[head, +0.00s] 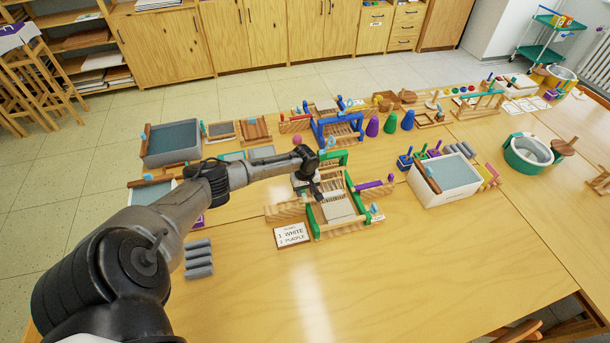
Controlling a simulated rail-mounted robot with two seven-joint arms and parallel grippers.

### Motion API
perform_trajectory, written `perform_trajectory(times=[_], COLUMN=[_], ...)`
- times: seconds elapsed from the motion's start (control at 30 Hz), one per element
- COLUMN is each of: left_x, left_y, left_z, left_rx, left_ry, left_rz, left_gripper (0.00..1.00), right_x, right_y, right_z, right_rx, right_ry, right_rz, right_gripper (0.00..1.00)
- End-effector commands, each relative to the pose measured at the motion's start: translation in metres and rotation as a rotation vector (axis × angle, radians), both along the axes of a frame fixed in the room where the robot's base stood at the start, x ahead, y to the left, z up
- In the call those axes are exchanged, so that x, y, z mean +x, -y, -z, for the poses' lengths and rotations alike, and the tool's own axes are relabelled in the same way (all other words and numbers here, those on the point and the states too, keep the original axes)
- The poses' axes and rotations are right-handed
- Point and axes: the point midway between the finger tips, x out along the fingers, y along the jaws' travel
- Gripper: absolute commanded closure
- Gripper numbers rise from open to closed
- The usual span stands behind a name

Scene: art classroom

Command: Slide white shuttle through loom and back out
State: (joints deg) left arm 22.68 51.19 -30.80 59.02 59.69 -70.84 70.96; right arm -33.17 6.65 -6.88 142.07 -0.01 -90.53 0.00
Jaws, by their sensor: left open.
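The green-framed loom (313,222) stands on the table near the middle of the head view, with pale threads and cloth (338,208) between its sides. My left gripper (315,191) is open, pointing down at the left side of this loom. A small white patch shows right beside the gripper; I cannot tell whether it is the white shuttle, as my arm hides much of that spot. A purple shuttle (369,185) lies on a wooden rest at the loom's right side. A card (291,235) reading "1 WHITE 2 PURPLE" stands in front. My right gripper is out of view.
A blue-framed loom (318,132) and several coloured cones (390,122) stand behind. A white bin (446,187) stands to the right, and grey rolls (199,260) lie at the left. The table's front middle (400,270) is clear.

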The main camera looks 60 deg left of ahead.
Motion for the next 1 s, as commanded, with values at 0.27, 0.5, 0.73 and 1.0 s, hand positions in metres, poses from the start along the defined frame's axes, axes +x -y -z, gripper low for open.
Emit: perform_trajectory(times=[0.27, 0.5, 0.73, 1.0], left_x=[0.000, 0.000, 0.000, 0.000], left_y=[0.000, 0.000, 0.000, 0.000], left_z=[-0.057, -0.088, -0.099, -0.100], left_rx=[0.001, 0.001, 0.001, 0.000], left_ry=[0.001, 0.001, 0.001, 0.000], left_rz=[0.001, 0.001, 0.001, 0.001], left_gripper=[0.57, 0.57, 0.57, 0.57], right_x=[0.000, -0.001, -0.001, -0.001], right_y=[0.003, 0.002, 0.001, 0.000], right_z=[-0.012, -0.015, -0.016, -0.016], right_rx=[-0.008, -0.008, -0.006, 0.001], right_ry=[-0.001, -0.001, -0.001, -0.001], right_rz=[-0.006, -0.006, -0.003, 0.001], right_gripper=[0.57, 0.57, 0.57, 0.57])
